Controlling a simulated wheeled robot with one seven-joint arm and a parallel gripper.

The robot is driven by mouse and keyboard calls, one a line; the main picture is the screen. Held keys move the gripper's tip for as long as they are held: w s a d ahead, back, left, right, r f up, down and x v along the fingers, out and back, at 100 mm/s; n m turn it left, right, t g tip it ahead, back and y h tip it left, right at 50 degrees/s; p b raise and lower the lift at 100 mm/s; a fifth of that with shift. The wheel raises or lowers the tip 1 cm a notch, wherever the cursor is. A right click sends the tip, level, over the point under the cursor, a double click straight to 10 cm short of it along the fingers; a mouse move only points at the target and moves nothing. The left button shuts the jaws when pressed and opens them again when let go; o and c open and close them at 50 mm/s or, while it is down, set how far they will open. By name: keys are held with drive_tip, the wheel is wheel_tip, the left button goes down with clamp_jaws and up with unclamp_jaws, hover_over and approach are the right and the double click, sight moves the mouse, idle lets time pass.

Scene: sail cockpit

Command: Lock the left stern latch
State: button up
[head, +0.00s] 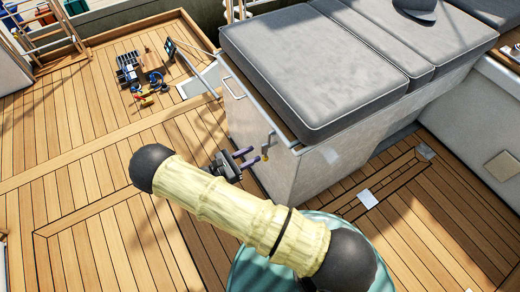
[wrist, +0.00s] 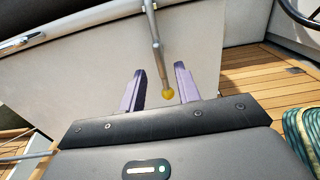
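The latch (wrist: 157,52) is a thin metal lever hanging down the pale side of the bench box, with a yellow ball knob (wrist: 168,94) at its lower end. In the head view the latch (head: 270,139) is on the box's near end, just under the cushion edge. My gripper (head: 255,157) is at the knob, its purple fingers pointing at the box wall. In the wrist view my gripper (wrist: 159,80) is open, with one finger on each side of the knob. Gaps show on both sides, wider on the left. Whether the lever is locked cannot be told.
Grey cushions (head: 310,65) cover the bench box, which has a handle rail (head: 232,88) on its left side. Small gear (head: 145,80) lies on the deck at upper left. A coiled green rope (wrist: 303,128) is at right. Wooden deck (head: 85,165) is clear at left.

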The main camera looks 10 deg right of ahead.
drive_tip(key=v, duration=1.1)
drive_tip(key=shift+a, duration=0.2)
drive_tip(key=shift+s, duration=0.1)
drive_tip(key=s+d+r+m+g+y, duration=0.25)
drive_tip(key=d+r+m+y, duration=0.55)
drive_tip(key=d+r+m, duration=0.4)
drive_tip(key=s+d+r+m+g+y, duration=0.2)
drive_tip(key=s+d+r+m+y, duration=0.2)
drive_tip(key=d+r+m+y, duration=0.6)
wheel_tip(320, 180, up, 31)
drive_tip(key=d+m+h+p, duration=0.1)
drive_tip(key=p, duration=2.8)
drive_tip(key=shift+d+h+p, duration=0.2)
drive_tip(key=shift+h+p, duration=0.1)
drive_tip(key=shift+p, duration=0.1)
drive_tip(key=shift+s, duration=0.15)
